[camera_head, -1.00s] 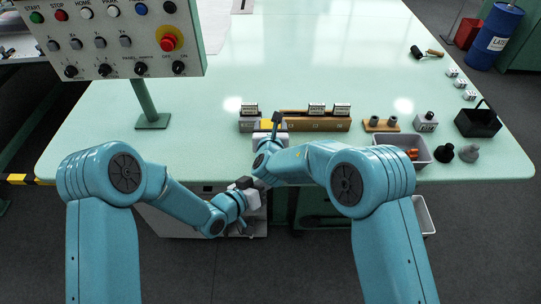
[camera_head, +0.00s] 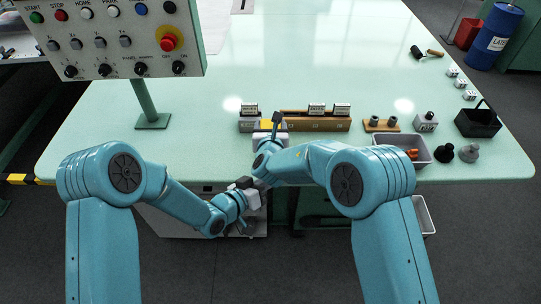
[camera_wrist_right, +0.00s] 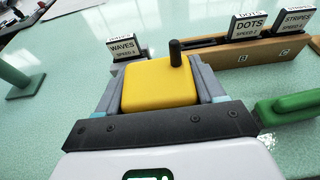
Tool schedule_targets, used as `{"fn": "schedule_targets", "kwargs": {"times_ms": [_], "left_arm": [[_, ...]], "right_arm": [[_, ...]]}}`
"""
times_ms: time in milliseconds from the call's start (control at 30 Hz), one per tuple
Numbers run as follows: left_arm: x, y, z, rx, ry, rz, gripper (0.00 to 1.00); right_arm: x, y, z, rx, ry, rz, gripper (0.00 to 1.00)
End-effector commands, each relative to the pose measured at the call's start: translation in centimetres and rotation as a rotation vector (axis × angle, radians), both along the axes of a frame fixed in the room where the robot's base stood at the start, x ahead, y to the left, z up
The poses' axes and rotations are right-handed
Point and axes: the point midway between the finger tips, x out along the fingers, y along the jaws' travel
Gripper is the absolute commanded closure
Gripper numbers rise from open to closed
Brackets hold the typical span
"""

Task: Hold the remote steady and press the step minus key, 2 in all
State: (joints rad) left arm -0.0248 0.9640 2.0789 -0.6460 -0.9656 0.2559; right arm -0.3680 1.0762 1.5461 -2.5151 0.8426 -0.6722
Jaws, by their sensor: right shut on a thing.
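The yellow remote (camera_wrist_right: 160,82) with a short black stub on top is between the jaws of my right gripper (camera_wrist_right: 158,92). The jaws press on its left and right sides. In the head view the remote (camera_head: 268,125) shows as a small yellow patch at the table's front edge, partly behind my right wrist. My left gripper (camera_head: 246,186) is just below and left of my right wrist, in front of the table edge. Its fingers are small and partly hidden, so I cannot tell their opening or any contact. The step minus key cannot be made out.
A wooden rack (camera_head: 315,125) with labelled blocks stands behind the remote; the WAVES block (camera_wrist_right: 124,48) is close by. A control panel (camera_head: 110,40) stands at left. A grey bin (camera_head: 420,165) and black caddy (camera_head: 478,122) are at right. The table's middle is clear.

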Motion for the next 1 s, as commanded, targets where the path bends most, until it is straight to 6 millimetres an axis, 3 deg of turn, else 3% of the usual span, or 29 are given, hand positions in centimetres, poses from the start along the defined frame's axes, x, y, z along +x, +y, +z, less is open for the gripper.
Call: {"fn": "schedule_targets", "kwargs": {"times_ms": [233,267,333,733,1000], "left_arm": [[0.0,0.0,0.0,0.0,0.0,0.0,1.0],[0.0,0.0,0.0,0.0,0.0,0.0,1.0],[0.0,0.0,0.0,0.0,0.0,0.0,1.0],[0.0,0.0,0.0,0.0,0.0,0.0,1.0],[0.0,0.0,0.0,0.0,0.0,0.0,1.0]], "right_arm": [[0.0,0.0,0.1,0.0,-0.002,0.0,0.74],[0.0,0.0,0.1,0.0,-0.002,0.0,0.25],[0.0,0.0,0.1,0.0,-0.001,0.0,0.02],[-0.7,0.0,0.3,0.0,0.0,0.0,0.02],[-5.9,0.1,2.0,0.0,-0.001,0.003,0.02]]}}
